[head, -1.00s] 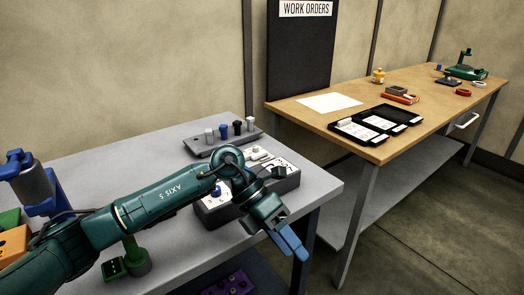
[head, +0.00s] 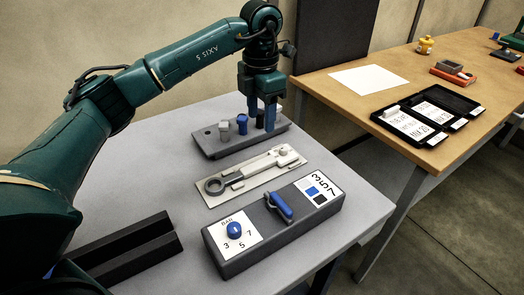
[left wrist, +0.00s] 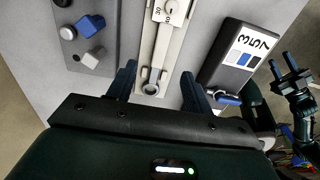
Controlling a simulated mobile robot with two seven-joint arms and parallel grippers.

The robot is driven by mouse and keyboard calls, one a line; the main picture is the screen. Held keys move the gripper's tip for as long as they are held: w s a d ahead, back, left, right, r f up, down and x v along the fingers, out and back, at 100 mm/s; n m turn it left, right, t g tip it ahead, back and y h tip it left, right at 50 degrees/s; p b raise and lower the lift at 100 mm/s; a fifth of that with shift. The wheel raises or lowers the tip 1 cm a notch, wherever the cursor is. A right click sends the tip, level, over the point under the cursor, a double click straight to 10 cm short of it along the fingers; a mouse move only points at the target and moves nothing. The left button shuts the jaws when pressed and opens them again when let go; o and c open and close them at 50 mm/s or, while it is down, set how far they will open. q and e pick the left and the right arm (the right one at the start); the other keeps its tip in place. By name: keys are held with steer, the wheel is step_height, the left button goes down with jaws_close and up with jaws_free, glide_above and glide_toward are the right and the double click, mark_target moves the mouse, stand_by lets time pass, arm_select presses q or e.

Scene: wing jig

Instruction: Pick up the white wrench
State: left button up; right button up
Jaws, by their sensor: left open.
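The white wrench (head: 256,171) lies flat on a pale backing plate (head: 209,200) on the grey table. Its dark ring end points left and its pale head points right. My left gripper (head: 262,119) is open and empty, raised above the table, its fingers pointing down. In the left wrist view, the wrench (left wrist: 160,55) runs up the picture, its ring end showing between the open fingers (left wrist: 158,82), apart from them. Its upper part carries printed numbers. My right gripper (left wrist: 281,60) shows at the right of that view, its fingers apart and empty.
A grey rack (head: 212,149) with several pegs stands behind the wrench. A grey box (head: 258,249) with a blue knob and lever stands in front. Black rails (head: 125,250) lie at the left. A wooden bench (head: 438,70) holds a black case (head: 462,100).

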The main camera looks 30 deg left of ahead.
mark_target(261, 162)
arm_select(q)
steer(key=f, duration=0.4)
steer(key=f+p, duration=0.1)
steer(key=f, duration=0.8)
steer(key=shift+s+d, duration=0.1)
steer(key=shift+s, duration=0.15)
steer(key=shift+c, duration=0.4)
jaws_close()
